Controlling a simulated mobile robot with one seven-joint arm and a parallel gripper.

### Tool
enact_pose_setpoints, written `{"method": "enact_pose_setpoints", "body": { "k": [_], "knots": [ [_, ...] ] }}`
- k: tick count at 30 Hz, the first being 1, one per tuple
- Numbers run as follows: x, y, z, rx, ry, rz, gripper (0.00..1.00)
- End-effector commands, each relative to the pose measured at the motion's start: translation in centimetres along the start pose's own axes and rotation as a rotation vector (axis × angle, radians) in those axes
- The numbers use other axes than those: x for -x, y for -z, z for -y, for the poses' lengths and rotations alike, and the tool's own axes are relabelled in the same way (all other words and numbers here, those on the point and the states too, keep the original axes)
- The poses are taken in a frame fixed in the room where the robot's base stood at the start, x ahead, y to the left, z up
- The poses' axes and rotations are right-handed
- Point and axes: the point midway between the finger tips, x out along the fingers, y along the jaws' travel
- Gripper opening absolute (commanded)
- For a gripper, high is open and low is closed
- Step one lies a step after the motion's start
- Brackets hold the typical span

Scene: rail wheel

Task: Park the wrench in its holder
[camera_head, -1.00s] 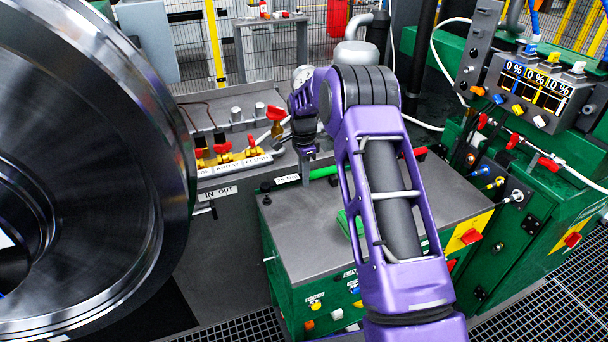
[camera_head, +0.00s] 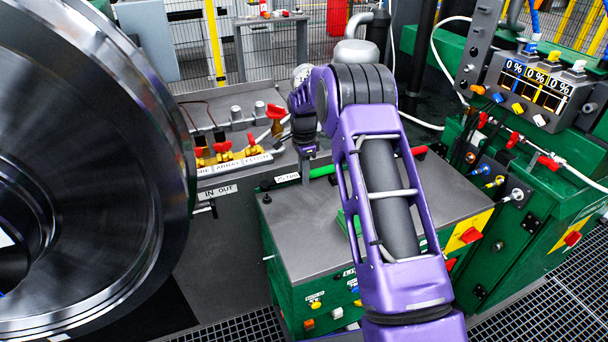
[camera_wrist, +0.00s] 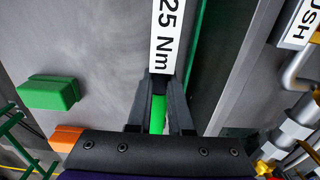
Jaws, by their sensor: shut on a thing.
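My gripper (camera_head: 307,168) is low over the back left corner of the grey bench top (camera_head: 305,235). In the wrist view my gripper (camera_wrist: 160,100) has its fingers closed around a green bar (camera_wrist: 157,115), which looks like the wrench's handle. The green bar also shows just right of the fingers in the head view (camera_head: 322,171). Most of the wrench is hidden by my gripper and arm. A white "25 Nm" label (camera_wrist: 167,35) lies just beyond the fingertips, in line with the bar; it also shows in the head view (camera_head: 287,177). I cannot make out a holder clearly.
A green block (camera_wrist: 48,93) sits on the bench top, with an orange block (camera_wrist: 68,137) nearby. Red-handled valves (camera_head: 225,150) stand behind left. The large metal wheel (camera_head: 90,170) fills the left. A control panel (camera_head: 530,90) is at right. The front bench top is bare.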

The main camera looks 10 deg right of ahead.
Motion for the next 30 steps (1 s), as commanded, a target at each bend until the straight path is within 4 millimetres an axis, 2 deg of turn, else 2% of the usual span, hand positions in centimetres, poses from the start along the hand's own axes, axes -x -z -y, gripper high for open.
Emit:
{"method": "enact_pose_setpoints", "body": {
  "k": [13,30],
  "knots": [
    [0.0,0.0,0.0,0.001,0.001,-0.001,0.0],
    [-1.5,0.0,0.0,0.001,0.0,0.0,0.0]
  ]
}}
